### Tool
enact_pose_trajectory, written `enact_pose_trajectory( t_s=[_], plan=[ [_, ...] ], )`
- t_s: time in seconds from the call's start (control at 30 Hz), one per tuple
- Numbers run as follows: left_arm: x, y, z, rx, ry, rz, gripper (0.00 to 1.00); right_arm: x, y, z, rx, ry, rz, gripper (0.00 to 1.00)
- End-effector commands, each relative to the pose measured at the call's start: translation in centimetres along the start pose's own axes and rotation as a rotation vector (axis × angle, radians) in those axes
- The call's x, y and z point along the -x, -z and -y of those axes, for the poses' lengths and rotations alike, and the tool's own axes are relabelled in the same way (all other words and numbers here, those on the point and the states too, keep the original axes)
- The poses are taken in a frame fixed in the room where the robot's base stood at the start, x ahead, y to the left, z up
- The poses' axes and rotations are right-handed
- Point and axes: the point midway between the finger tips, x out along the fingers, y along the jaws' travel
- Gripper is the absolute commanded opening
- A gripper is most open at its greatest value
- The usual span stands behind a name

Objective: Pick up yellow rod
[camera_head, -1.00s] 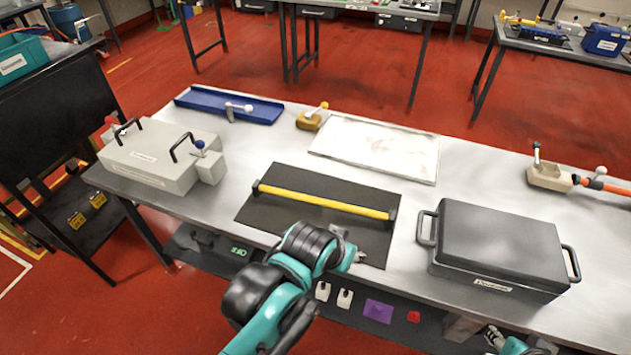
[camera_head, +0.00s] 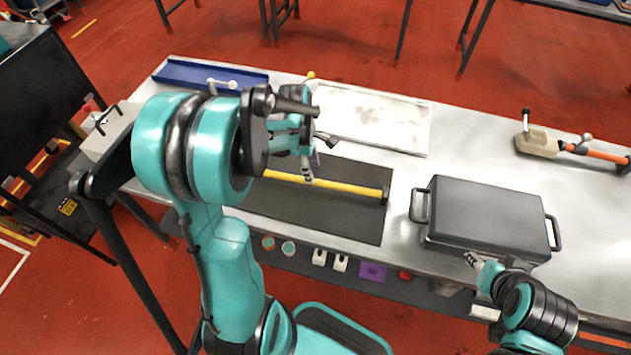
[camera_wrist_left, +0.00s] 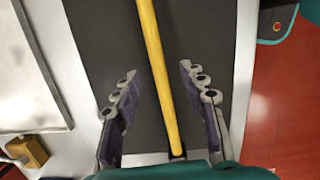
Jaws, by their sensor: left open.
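The yellow rod (camera_head: 345,187) with black end pieces lies across a black mat (camera_head: 320,222) on the metal table. My left arm hides its left part. My left gripper (camera_head: 314,156) is open over the rod, pointing down. I cannot tell how far above the rod the fingers are. My right gripper (camera_head: 473,260) is by the front of the black case, and its jaws are too small to read.
A black case (camera_head: 490,210) with side handles stands to the right of the mat. A white tray (camera_head: 372,120) and a blue tray (camera_head: 205,75) lie behind. A grey box (camera_head: 108,130) is partly hidden at left. A beige clamp with an orange bar (camera_head: 540,142) is at far right.

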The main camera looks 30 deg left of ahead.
Motion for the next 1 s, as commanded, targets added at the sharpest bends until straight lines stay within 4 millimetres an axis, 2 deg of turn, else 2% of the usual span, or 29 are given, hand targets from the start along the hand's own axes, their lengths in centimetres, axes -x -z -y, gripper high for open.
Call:
enact_pose_trajectory(
  t_s=[0.03,0.17,0.43,0.7,0.87,1.0],
  plan=[
    [-0.9,0.0,0.0,-0.002,-0.001,0.000,0.42,-0.4,-0.3,0.0,0.000,0.000,0.000,0.40],
    [-1.9,0.0,-0.1,-0.002,-0.002,0.000,0.42,-0.9,-0.6,0.0,0.000,0.000,0.000,0.40],
    [-5.9,0.2,-0.5,-0.003,-0.002,-0.001,0.42,-2.6,-1.9,0.0,0.000,0.000,0.000,0.40],
    [-6.2,0.1,-0.4,-0.004,-0.003,-0.001,0.42,-2.6,-1.8,0.0,0.000,0.000,0.000,0.40],
    [-6.2,0.1,-0.4,-0.004,-0.003,-0.001,0.00,-2.6,-1.8,0.0,0.000,0.000,0.000,0.40],
    [-6.2,0.1,-0.4,-0.004,-0.003,-0.001,0.00,-2.6,-1.8,0.0,0.000,0.000,0.000,0.40]
  ],
)
